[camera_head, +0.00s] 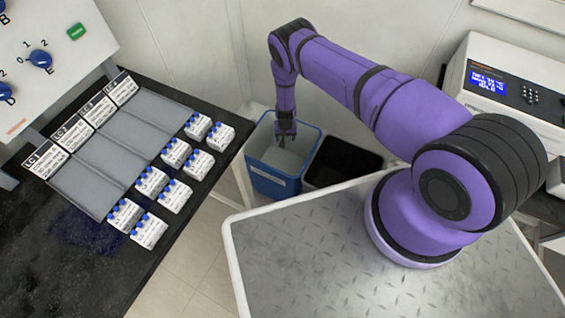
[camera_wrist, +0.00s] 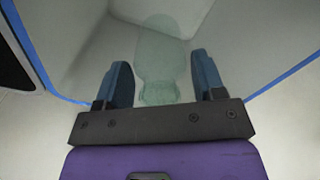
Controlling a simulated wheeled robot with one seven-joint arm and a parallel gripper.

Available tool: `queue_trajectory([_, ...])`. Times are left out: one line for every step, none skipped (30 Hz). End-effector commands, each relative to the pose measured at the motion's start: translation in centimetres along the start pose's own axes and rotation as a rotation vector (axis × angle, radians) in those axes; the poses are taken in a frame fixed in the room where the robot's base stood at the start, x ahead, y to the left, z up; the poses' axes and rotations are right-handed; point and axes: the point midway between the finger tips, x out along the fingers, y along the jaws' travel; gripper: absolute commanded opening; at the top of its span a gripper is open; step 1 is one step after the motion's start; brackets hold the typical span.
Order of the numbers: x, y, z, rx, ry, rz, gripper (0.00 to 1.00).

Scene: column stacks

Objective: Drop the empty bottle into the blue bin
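The blue bin (camera_head: 268,184) stands on the floor beyond the bench, and its blue rim also shows in the wrist view (camera_wrist: 285,78). My gripper (camera_head: 285,140) points down into the bin's opening. In the wrist view my gripper (camera_wrist: 163,78) is open, with a finger on each side. A clear greenish bottle (camera_wrist: 161,48) lies below and ahead of the fingers, over the pale bin interior. Its near end shows between the fingers with a gap on both sides. I cannot tell how far below the fingertips it is. In the head view the bottle is not clear.
A black bin (camera_head: 342,163) stands right beside the blue one. A black bench (camera_head: 62,262) at left holds a grey sloped rack (camera_head: 100,165) and several white vial boxes (camera_head: 150,231). An instrument with a blue display (camera_head: 490,85) is at right.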

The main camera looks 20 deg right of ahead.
Motion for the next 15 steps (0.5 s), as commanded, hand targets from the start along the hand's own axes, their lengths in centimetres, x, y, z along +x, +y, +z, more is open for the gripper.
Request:
queue_trajectory([-0.01, 0.00, 0.00, 0.000, 0.000, 0.000, 0.75])
queue_trajectory([-0.01, 0.00, 0.00, 0.000, 0.000, 0.000, 0.82])
queue_trajectory([-0.01, 0.00, 0.00, 0.000, 0.000, 0.000, 0.84])
queue_trajectory([-0.01, 0.00, 0.00, 0.000, 0.000, 0.000, 0.84])
queue_trajectory([-0.01, 0.00, 0.00, 0.000, 0.000, 0.000, 0.84])
queue_trajectory([-0.01, 0.00, 0.00, 0.000, 0.000, 0.000, 0.84])
queue_trajectory([-0.01, 0.00, 0.00, 0.000, 0.000, 0.000, 0.84])
queue_trajectory([-0.01, 0.00, 0.01, 0.000, 0.000, 0.000, 0.84])
queue_trajectory([0.00, 0.01, 0.02, 0.000, 0.000, 0.000, 0.84])
queue_trajectory([-0.03, 0.01, 0.01, 0.000, 0.000, 0.000, 0.84])
queue_trajectory([-0.07, 0.00, 0.00, 0.000, 0.000, 0.000, 0.84])
queue_trajectory([-0.20, -0.01, -0.02, 0.001, 0.000, 0.000, 0.84])
queue_trajectory([-0.34, -0.01, -0.04, 0.001, 0.000, 0.000, 0.84])
queue_trajectory([-0.51, -0.01, -0.04, 0.001, 0.000, 0.000, 0.84])
queue_trajectory([-0.82, 0.01, -0.02, 0.001, 0.000, 0.000, 0.84])
